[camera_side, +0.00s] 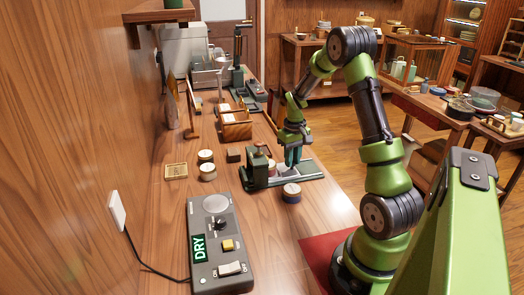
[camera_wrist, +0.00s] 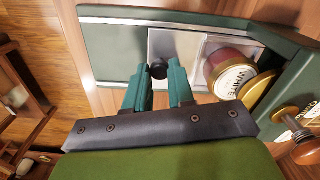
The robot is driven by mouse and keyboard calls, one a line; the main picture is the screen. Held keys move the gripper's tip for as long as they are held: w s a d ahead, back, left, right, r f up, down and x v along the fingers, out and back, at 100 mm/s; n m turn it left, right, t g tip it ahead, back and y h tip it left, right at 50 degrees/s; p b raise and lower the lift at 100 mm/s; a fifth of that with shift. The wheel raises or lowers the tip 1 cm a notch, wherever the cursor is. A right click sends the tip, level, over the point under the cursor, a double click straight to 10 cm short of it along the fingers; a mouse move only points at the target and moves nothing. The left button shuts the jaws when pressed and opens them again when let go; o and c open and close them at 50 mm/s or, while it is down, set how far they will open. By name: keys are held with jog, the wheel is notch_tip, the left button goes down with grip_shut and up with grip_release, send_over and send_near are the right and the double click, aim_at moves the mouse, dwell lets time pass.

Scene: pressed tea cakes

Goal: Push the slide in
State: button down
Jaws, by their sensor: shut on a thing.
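My gripper (camera_side: 292,162) is low over a dark green press (camera_side: 258,170) on the wooden table. In the wrist view, my gripper (camera_wrist: 160,78) has its two teal fingers on either side of a small black knob (camera_wrist: 158,70), shut on it. The knob is at the near edge of the pale metal slide (camera_wrist: 175,44), which lies in the press's green bed (camera_wrist: 108,50). A dark red tin with a pale "WHITE" label (camera_wrist: 230,74) sits at the right end of the slide, beside a brass disc (camera_wrist: 262,90). The fingers hide part of the slide.
Two tins (camera_side: 207,171) and a small wooden tray (camera_side: 176,171) are to the left. A control box showing "DRY" (camera_side: 214,245) lies nearer. Table between it and the press is mostly clear.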

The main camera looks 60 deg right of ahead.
aim_at(282, 170)
jog(key=shift+w+a, duration=1.25)
jog(key=shift+w, duration=0.05)
jog(key=c, duration=1)
grip_release()
jog(key=shift+o, duration=0.2)
jog(key=shift+r, duration=0.1)
jog(key=shift+d+r, duration=0.1)
jog(key=shift+r, duration=0.2)
notch_tip(282, 170, up, 16)
